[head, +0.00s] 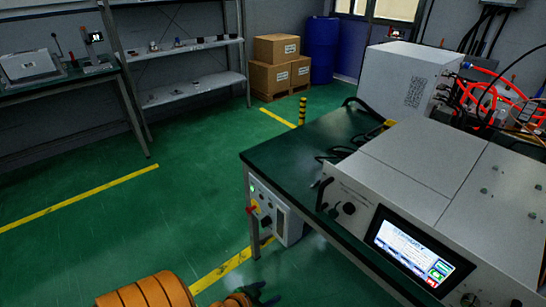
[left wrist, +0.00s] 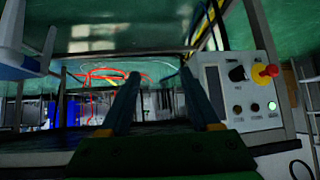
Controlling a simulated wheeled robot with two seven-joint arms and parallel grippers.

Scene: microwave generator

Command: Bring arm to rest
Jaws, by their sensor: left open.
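My left gripper (head: 262,292) is low in the head view, at the end of my orange arm, in front of the workbench's left end and partly cut off by the frame edge. In the left wrist view its two dark fingers (left wrist: 161,78) stand apart with nothing between them. My right gripper is in neither view. The microwave generator (head: 410,180) is a large light-grey unit with a lit touchscreen (head: 415,250) on the green-topped workbench (head: 290,148).
A control box (head: 280,215) with a red-and-yellow stop knob hangs under the bench; it shows right of my fingers in the left wrist view (left wrist: 235,100). Shelves (head: 190,90), cardboard boxes (head: 278,72) and a blue barrel (head: 322,50) stand behind. Green floor at left is clear.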

